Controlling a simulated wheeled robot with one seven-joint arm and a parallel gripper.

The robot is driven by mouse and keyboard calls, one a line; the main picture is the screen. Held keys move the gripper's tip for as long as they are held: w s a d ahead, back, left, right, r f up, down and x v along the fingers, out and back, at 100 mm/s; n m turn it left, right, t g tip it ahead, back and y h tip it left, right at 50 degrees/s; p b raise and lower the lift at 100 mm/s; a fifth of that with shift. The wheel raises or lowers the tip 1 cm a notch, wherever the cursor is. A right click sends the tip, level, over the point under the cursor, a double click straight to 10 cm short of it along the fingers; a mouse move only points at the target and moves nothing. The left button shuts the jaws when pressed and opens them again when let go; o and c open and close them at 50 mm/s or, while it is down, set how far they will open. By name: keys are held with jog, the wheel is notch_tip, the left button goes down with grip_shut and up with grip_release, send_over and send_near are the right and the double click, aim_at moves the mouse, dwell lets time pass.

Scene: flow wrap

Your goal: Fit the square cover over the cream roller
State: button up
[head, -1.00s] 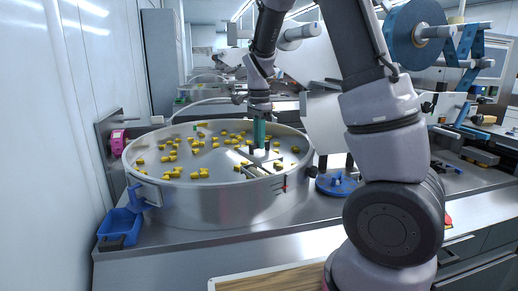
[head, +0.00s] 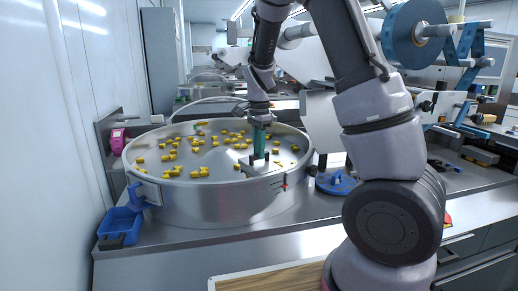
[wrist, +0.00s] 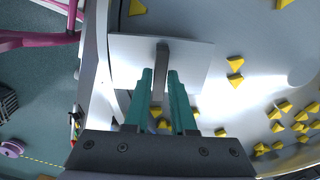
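The square cover (wrist: 195,58) is a flat grey plate with a narrow upright grip in its middle. In the wrist view it lies across the bowl's edge as seen from above. My gripper (wrist: 161,76) has green fingers closed on both sides of that grip. In the head view, my gripper (head: 259,152) points down at the near right part of the bowl, with the plate small and partly hidden below it. I cannot tell whether the plate touches the bowl. I cannot make out the cream roller with certainty in either view.
A wide steel bowl (head: 215,205) holds many scattered yellow pieces. A blue bin (head: 120,224) stands left of it and a blue disc-shaped part (head: 336,185) right. A blue film reel (head: 414,32) hangs at upper right. The steel counter (head: 250,243) in front is clear.

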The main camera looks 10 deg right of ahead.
jog(key=shift+o, duration=1.1)
notch_tip(320, 180, up, 13)
jog(key=shift+r, duration=0.15)
jog(key=shift+s, duration=0.1)
